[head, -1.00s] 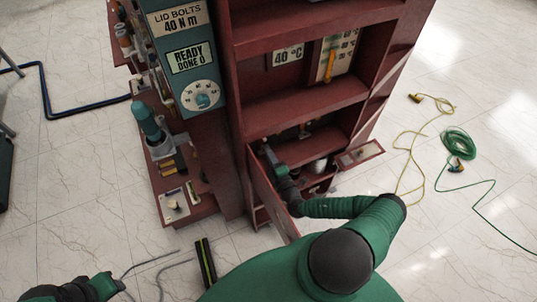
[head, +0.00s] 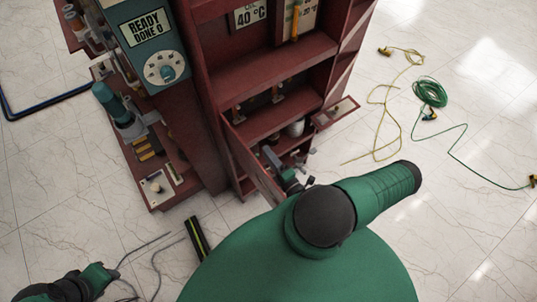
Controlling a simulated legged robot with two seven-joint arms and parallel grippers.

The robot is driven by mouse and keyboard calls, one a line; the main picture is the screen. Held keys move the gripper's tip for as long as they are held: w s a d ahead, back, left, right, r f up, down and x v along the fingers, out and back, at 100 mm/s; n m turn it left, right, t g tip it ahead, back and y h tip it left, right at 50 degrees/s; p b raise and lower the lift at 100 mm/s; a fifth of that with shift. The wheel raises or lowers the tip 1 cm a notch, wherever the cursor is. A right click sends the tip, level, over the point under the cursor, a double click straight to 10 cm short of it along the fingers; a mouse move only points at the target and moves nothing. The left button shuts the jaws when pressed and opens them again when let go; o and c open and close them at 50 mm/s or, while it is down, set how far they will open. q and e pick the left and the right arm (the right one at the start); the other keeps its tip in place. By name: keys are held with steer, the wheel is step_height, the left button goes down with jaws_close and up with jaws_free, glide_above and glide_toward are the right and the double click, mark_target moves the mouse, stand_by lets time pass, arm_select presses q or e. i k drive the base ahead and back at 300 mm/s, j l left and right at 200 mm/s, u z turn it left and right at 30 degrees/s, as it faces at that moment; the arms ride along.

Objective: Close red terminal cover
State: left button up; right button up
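The red terminal cover (head: 250,160) is a hinged panel at the lower part of the red cabinet. It stands swung open toward me, with the lower compartment showing behind it. My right gripper (head: 288,164) is just right of the cover, in front of the compartment opening. Its grey parts are small and partly hidden by my arm, so I cannot tell its opening or whether it touches the cover. My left arm (head: 70,288) shows at the bottom left, far from the cabinet; its fingers are not clear.
A second small red flap (head: 336,112) sticks out at the cabinet's right. A teal control panel (head: 150,50) and a red side shelf (head: 165,190) stand at left. A black and yellow-green bar (head: 197,238) lies on the floor. Yellow cable (head: 385,110) and green cable (head: 430,93) lie at right.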

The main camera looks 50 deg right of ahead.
mark_target(273, 194)
steer(key=k+l, duration=0.7)
steer(key=k, duration=0.2)
